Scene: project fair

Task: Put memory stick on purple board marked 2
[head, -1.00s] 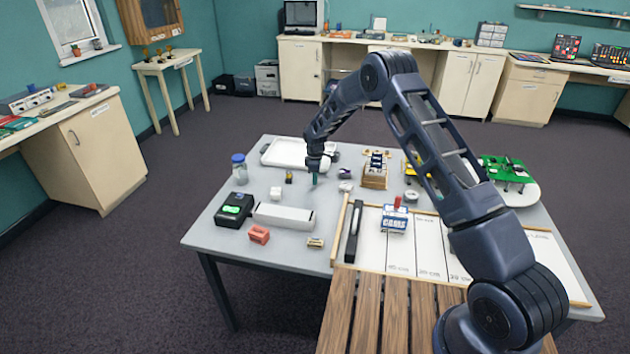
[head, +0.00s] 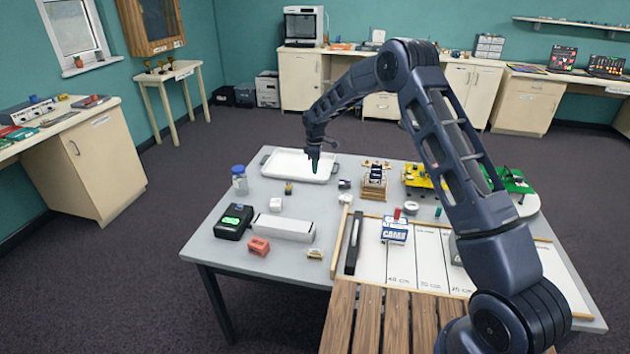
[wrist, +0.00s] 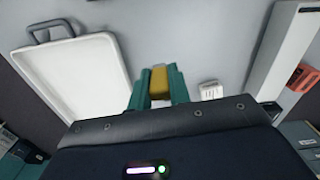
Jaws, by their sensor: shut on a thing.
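My gripper (head: 315,168) is above the grey table, in front of the white tray. In the wrist view its teal fingers (wrist: 159,88) are closed about a small yellow piece (wrist: 158,82), which I take to be the memory stick. In the head view the held piece is too small to make out. I cannot make out a purple board marked 2. A yellow board (head: 418,176) and a green board (head: 512,181) stand at the table's right, and my arm hides the space between them.
The white tray (head: 268,160) lies at the back left, also in the wrist view (wrist: 112,72). A white cube (head: 275,204), a long grey box (head: 284,228), a black device (head: 233,222) and a red block (head: 259,246) are nearer. A wooden rack (head: 374,185) stands mid-table.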

